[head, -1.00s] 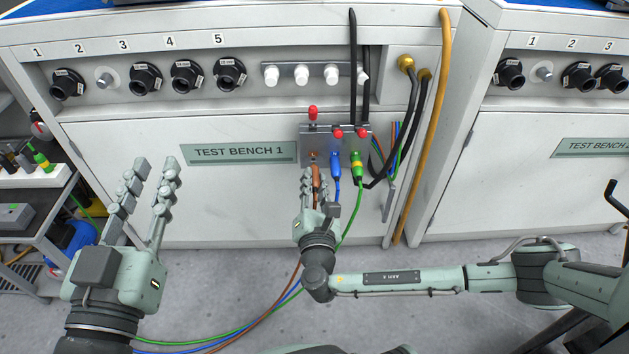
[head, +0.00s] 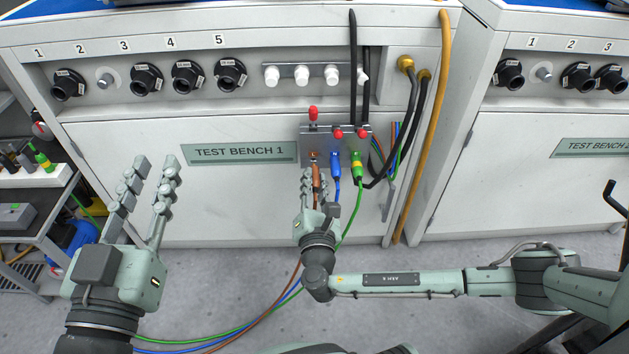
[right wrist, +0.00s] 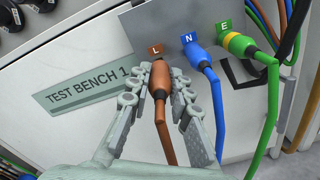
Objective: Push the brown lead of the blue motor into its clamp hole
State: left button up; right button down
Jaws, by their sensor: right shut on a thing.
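The brown lead (right wrist: 162,120) has a brown plug (right wrist: 158,80) that points up at the clamp panel (head: 320,145), just below the L label (right wrist: 156,49). My right gripper (head: 315,178) is shut on this plug, with a finger on each side; the fingers also show in the right wrist view (right wrist: 160,78). The plug's tip is at the L position; how deep it sits in the hole cannot be told. The blue lead (right wrist: 202,62) is at N and the green lead (right wrist: 245,48) at E. My left gripper (head: 156,165) is open and empty, left of the panel.
The left clamp's red-knobbed lever (head: 313,113) stands higher than the other two (head: 337,133). Black cables (head: 375,180) and a yellow hose (head: 420,130) hang right of the panel. A shelf (head: 45,180) stands at the left. The bench front under the nameplate (head: 239,152) is clear.

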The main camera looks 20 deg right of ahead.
aim_at(315, 167)
jog(key=shift+x, duration=1.45)
dwell(1.4)
jog(key=shift+w+d+r, duration=0.15)
jog(key=shift+w+d, duration=0.05)
jog(key=shift+w, duration=0.2)
jog(key=c, duration=1.3)
grip_release()
jog(key=shift+a, duration=0.1)
jog(key=shift+s+f, duration=0.2)
